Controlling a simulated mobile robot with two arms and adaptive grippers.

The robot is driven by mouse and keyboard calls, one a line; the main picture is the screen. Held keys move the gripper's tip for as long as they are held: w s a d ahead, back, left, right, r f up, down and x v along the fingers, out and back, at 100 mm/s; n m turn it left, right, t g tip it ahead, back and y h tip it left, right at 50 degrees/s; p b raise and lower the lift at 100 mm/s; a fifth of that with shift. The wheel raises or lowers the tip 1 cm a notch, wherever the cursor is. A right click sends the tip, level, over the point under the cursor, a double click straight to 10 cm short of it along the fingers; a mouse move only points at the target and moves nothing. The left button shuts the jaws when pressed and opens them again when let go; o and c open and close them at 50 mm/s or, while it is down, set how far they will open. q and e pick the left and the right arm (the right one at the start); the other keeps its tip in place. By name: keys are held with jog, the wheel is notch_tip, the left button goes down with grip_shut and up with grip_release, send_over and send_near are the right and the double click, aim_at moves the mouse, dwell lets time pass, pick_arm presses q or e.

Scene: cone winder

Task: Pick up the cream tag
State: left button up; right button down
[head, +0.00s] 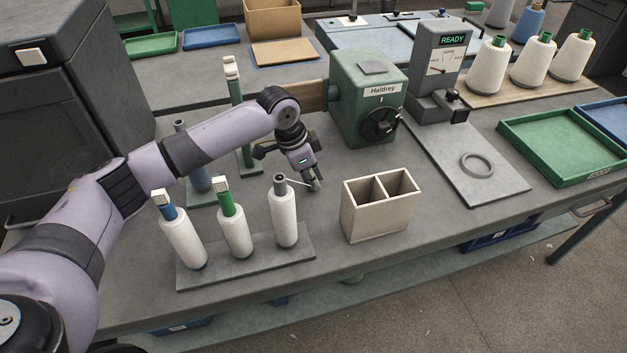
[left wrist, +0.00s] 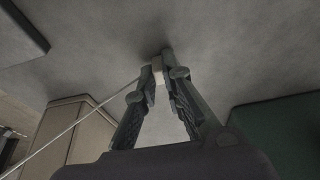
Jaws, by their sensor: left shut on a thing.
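My left gripper (head: 314,186) is low over the grey bench, between the right-hand white yarn cone (head: 284,215) and the two-compartment box (head: 380,210). In the left wrist view its fingers (left wrist: 160,66) are shut on a small cream piece, the cream tag (left wrist: 158,72), mostly hidden by the fingertips. A thin pale thread (left wrist: 80,122) runs from the tag to the lower left. In the head view the thread (head: 298,182) leads to the grey top of that cone. I cannot tell whether the tag touches the bench. My right gripper is not in view.
Two more cones (head: 183,240) (head: 236,235) stand on the grey rack (head: 250,268), with cream pieces at their tops. The green Haldrey machine (head: 365,105) is behind the gripper. A grey plate with a ring (head: 477,165) and a green tray (head: 560,150) lie right.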

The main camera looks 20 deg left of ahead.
pick_arm(q)
notch_tip(320, 180, up, 23)
jog(key=p, duration=0.5)
dwell(0.8)
jog(key=shift+f, duration=0.1)
